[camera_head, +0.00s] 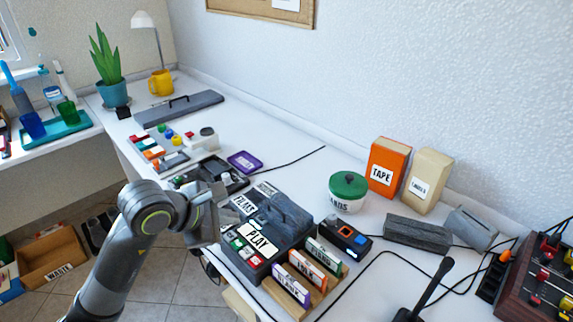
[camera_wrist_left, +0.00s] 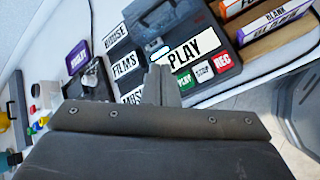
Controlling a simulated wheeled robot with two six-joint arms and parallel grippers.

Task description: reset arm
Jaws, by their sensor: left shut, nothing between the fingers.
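My left arm (camera_head: 148,225) reaches in from the left in the head view. Its left gripper (camera_head: 212,212) hangs beside the left side of the dark player box marked PLAY (camera_head: 262,238). In the left wrist view the gripper's fingers (camera_wrist_left: 157,86) are together with nothing between them, and they overlap the box's PLAY label (camera_wrist_left: 184,48) in the picture. I cannot tell whether they touch the box. My right arm and gripper do not show.
Labelled cases (camera_head: 293,284) stand in front of the box. A white tub with a green lid (camera_head: 348,190), an orange TAPE box (camera_head: 388,167) and a grey block (camera_head: 417,233) stand to the right. A purple card (camera_head: 244,161) lies behind. White desk between them is partly clear.

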